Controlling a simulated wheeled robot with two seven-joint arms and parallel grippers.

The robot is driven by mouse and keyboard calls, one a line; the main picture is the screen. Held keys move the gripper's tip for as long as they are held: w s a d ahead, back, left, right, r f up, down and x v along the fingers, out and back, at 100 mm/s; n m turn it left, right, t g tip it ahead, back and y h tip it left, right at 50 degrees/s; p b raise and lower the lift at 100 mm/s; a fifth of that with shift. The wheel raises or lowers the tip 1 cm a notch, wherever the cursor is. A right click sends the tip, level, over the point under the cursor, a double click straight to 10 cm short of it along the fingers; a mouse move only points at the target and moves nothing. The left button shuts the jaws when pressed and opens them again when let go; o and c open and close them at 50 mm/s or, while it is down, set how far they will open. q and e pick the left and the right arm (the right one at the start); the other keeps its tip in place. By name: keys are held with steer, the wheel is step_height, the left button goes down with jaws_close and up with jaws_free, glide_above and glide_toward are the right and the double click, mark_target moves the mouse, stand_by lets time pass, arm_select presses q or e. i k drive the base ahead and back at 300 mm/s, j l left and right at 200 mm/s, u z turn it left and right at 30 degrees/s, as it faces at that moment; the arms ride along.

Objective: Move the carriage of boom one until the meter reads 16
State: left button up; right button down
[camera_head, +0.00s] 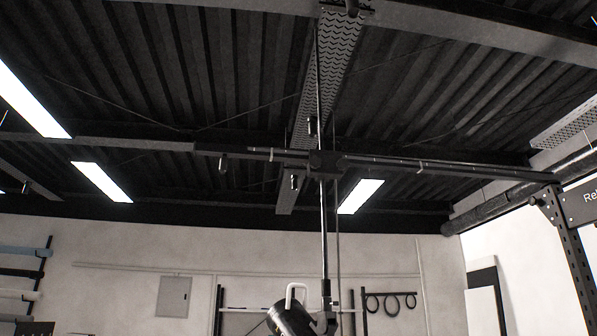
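A dark horizontal boom (450,170) crosses the view below the ceiling and meets a post at the right. A dark block that looks like its carriage (322,163) sits on the boom near the middle of the view. A thin upright rod (323,240) passes at the block and runs down to a dark lamp-like head (290,318) with a pale handle, cut off by the bottom edge. No number marks the boom, so I cannot tell whether it is boom one. No meter reading is visible. Neither gripper shows.
A perforated upright post (570,250) stands at the right with a partly cut-off sign (583,200). A grey wall box (174,297) and a rack with hanging rings (390,302) are at the back wall. A shelf of rolls (20,272) is at the left.

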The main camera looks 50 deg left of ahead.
mark_target(328, 170)
steer(key=u, duration=1.4)
